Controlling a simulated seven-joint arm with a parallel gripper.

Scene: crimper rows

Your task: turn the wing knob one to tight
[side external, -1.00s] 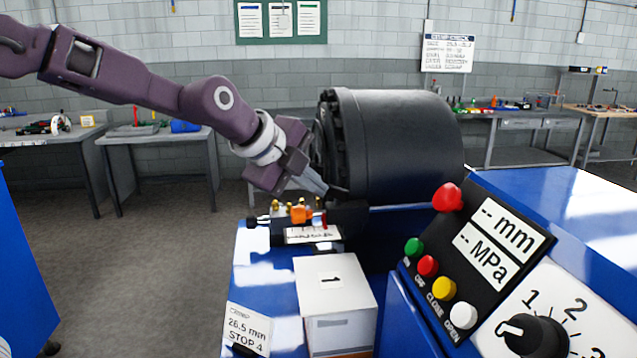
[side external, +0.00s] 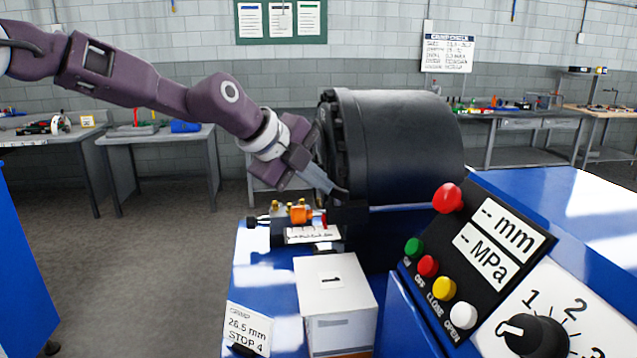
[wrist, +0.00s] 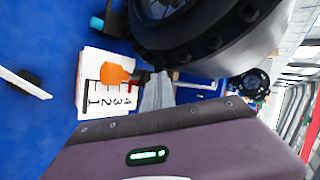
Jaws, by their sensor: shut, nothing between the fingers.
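An orange knob-like piece (side external: 300,214) sits on a small block with brass pins at the front of the blue machine. In the wrist view the orange piece (wrist: 115,76) lies over a white plate (wrist: 92,108) marked 1 to 4, with a small red part (wrist: 134,78) beside it. I cannot tell whether the orange piece is the wing knob one. My gripper (side external: 342,194) is shut and empty, right of and above the orange piece, close to the black drum's lower front. In the wrist view its grey fingers (wrist: 158,80) point beside the red part, apart from the orange piece.
The large black drum (side external: 400,145) stands close to my fingers. A control panel with coloured buttons (side external: 428,265) and a black selector dial (side external: 540,338) are at the right. Free room lies to the left.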

